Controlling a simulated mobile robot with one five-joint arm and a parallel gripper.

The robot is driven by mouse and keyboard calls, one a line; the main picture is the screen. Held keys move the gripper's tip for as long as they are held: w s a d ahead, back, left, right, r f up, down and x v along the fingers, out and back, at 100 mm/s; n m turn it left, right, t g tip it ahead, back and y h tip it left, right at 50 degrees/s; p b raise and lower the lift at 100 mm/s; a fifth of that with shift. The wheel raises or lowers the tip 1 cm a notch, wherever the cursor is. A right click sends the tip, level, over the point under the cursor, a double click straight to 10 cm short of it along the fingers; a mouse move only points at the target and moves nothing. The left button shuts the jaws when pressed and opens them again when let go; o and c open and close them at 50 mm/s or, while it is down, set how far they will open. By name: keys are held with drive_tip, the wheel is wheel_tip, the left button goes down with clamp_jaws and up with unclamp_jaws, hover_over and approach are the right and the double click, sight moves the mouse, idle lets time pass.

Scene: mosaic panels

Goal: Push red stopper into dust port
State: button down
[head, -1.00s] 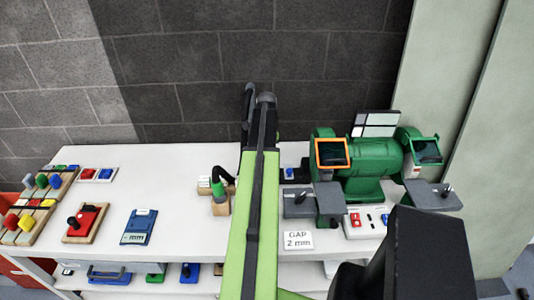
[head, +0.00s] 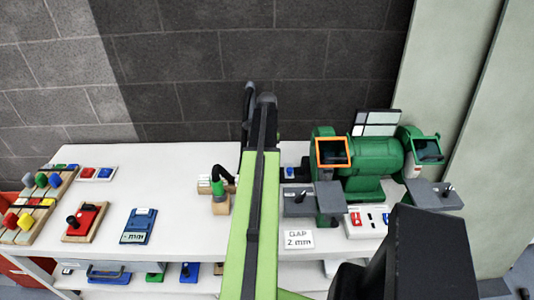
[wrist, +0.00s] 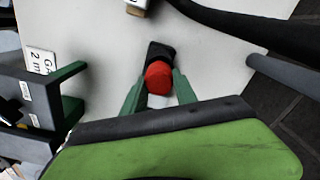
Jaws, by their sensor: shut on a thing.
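In the wrist view, my gripper (wrist: 158,90) has its two green fingers on either side of the round red stopper (wrist: 158,76) and is shut on it. A black block-like part (wrist: 160,50) lies directly beyond the stopper against the white bench top. I cannot tell whether this is the dust port or how far the stopper is in it. In the head view, my lime-green arm reaches over the bench and hides the stopper and the gripper. The green bench grinder (head: 368,160) stands to the right of my arm.
The white bench (head: 180,160) holds a black-hosed item on a wooden base (head: 216,206) left of my arm. A "GAP 2 mm" card (head: 298,239) and a red-buttoned switch plate (head: 366,224) lie near the grinder.

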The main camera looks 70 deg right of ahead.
drive_tip(key=shift+f+b, duration=1.15)
drive_tip(key=shift+f, duration=0.1)
drive_tip(key=c, duration=0.9)
unclamp_jaws()
wheel_tip(320, 180, up, 18)
drive_tip(key=p, duration=1.7)
drive_tip(key=shift+f, duration=0.25)
drive_tip(key=shift+w, duration=0.15)
